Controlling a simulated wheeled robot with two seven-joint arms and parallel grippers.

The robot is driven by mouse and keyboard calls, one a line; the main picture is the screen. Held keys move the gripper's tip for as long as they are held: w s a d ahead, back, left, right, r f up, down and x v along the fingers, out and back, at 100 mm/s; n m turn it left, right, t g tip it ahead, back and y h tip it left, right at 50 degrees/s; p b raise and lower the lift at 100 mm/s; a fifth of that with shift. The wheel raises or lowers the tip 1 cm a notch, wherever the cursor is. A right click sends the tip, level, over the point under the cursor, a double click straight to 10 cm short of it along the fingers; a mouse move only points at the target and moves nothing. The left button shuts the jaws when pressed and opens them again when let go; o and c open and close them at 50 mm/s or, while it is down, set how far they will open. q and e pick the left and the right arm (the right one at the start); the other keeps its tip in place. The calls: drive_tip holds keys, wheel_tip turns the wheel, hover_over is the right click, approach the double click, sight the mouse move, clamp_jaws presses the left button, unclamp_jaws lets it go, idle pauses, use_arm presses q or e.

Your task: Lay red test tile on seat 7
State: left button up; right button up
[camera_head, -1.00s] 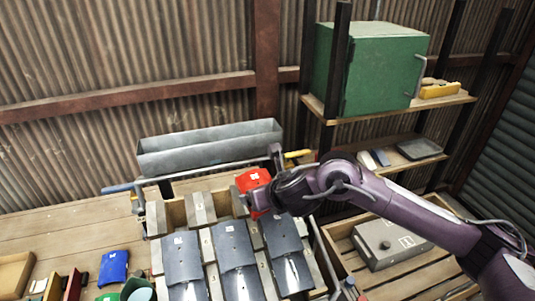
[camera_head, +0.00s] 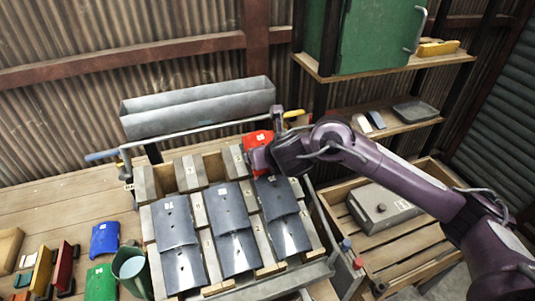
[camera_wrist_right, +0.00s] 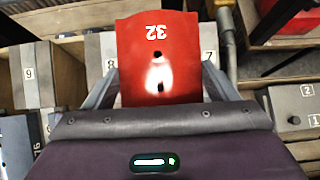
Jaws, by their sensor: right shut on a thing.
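The red test tile (camera_head: 257,138), marked 32, is in my right gripper (camera_head: 262,158) at the back right corner of the rack (camera_head: 218,168). In the right wrist view the tile (camera_wrist_right: 160,70) lies between the two fingers, and my right gripper (camera_wrist_right: 160,95) is shut on it. A label 7 (camera_wrist_right: 209,55) shows on a grey block just right of the tile, and a label 8 (camera_wrist_right: 111,64) just left. The tile hides the place under it, so I cannot tell whether it touches the rack. My left gripper is out of view.
Dark grey tiles (camera_head: 228,210) cover the front rows of the rack. A long metal trough (camera_head: 200,108) stands behind it. A wooden crate with a grey box (camera_head: 370,208) is on the right. Blue (camera_head: 105,239) and green (camera_head: 101,283) tiles and a green cup (camera_head: 132,270) are at left.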

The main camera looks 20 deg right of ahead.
drive_tip(key=shift+f+b, duration=0.3)
drive_tip(key=shift+f, duration=0.3)
drive_tip(key=o, duration=1.1)
drive_tip(key=shift+s, duration=0.1)
drive_tip(key=p+v, duration=0.2)
drive_tip(key=v, duration=0.5)
drive_tip(key=shift+s+r+p, duration=0.3)
drive_tip(key=shift+f, duration=0.1)
